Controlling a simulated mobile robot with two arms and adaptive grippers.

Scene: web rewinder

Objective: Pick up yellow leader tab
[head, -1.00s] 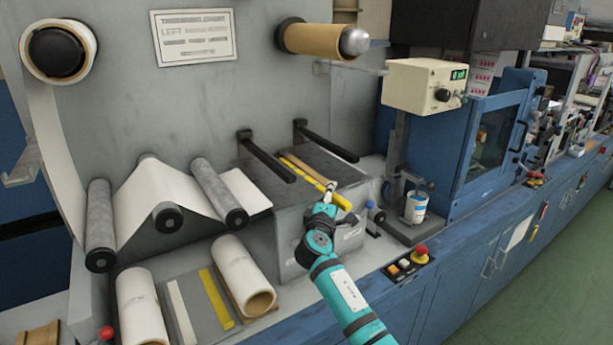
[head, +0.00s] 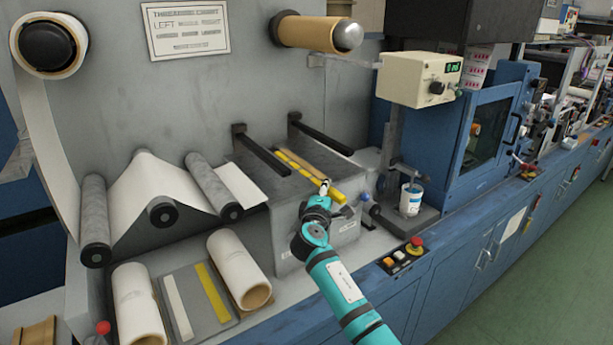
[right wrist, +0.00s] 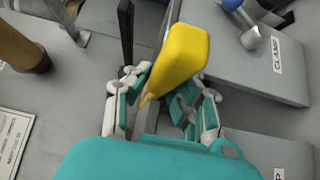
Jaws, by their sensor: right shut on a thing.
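The yellow leader tab, a yellow block with rounded edges, shows in the right wrist view (right wrist: 182,55) between my right gripper's fingers (right wrist: 165,98). A thin, pale part of it runs down between the fingers. In the head view its yellow end (head: 337,194) lies at the front edge of the grey box top. My right gripper (head: 323,187) is shut on it there, and the fingers hide part of it. I cannot tell whether it is clear of the box top. My left gripper is not in view.
The grey box (head: 290,215) has two black bars (head: 262,155) above its top and a yellow strip (head: 290,161) on it. A tray (head: 207,320) with a white and a yellow strip lies between white rolls (head: 140,305). A control box (head: 415,80) stands right.

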